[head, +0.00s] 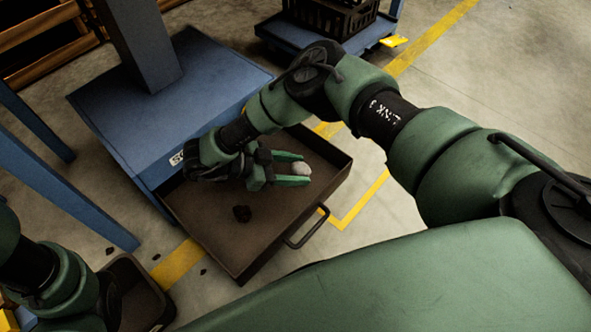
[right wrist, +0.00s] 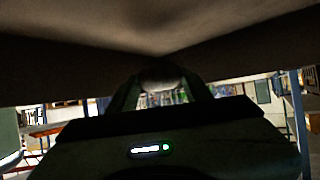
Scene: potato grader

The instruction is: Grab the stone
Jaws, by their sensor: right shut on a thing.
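The stone (head: 302,169) is a small pale grey lump between the fingertips of my right gripper (head: 293,171). The gripper is shut on it, over the open brown drawer (head: 205,222). In the right wrist view the stone (right wrist: 162,77) shows dimly between the two fingers. How high it is held above the drawer floor is hard to tell. My left arm comes in at the lower left of the head view, and its fingers cannot be made out.
A dark bin (head: 135,290) is at the lower left. Small dark bits lie on the floor by the yellow line.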

